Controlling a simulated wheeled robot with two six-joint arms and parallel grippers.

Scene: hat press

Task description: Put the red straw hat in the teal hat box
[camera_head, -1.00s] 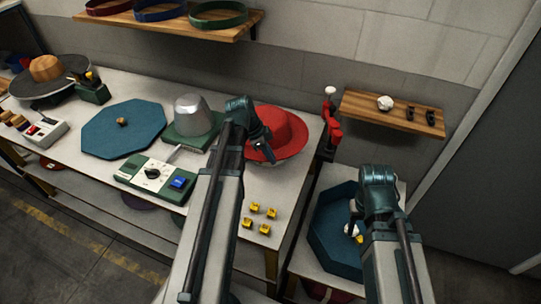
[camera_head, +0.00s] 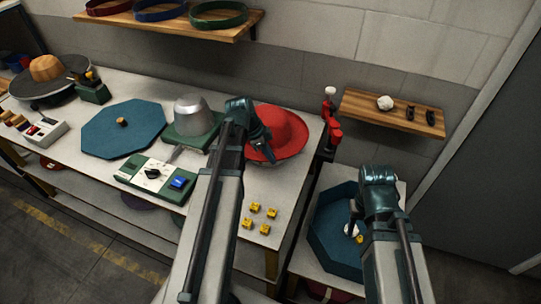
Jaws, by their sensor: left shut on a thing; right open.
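The red straw hat (camera_head: 288,130) is on the right end of the long white table, with its wide brim partly hidden by my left arm. My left gripper (camera_head: 268,153) is shut on the hat's brim at its near left side. The teal hat box (camera_head: 323,236) stands open on a lower white stand to the right. My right gripper (camera_head: 354,217) is open above the box, and my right arm hides the box's right part. Something white and something yellow show inside the box.
A teal octagonal lid (camera_head: 105,139) lies on the table, left of a silver hat block (camera_head: 193,112) and a control panel (camera_head: 157,174). Several yellow pieces (camera_head: 255,208) lie near the front edge. A red clamp-like thing (camera_head: 331,120) stands beyond the hat. A wooden shelf (camera_head: 375,112) hangs above the box.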

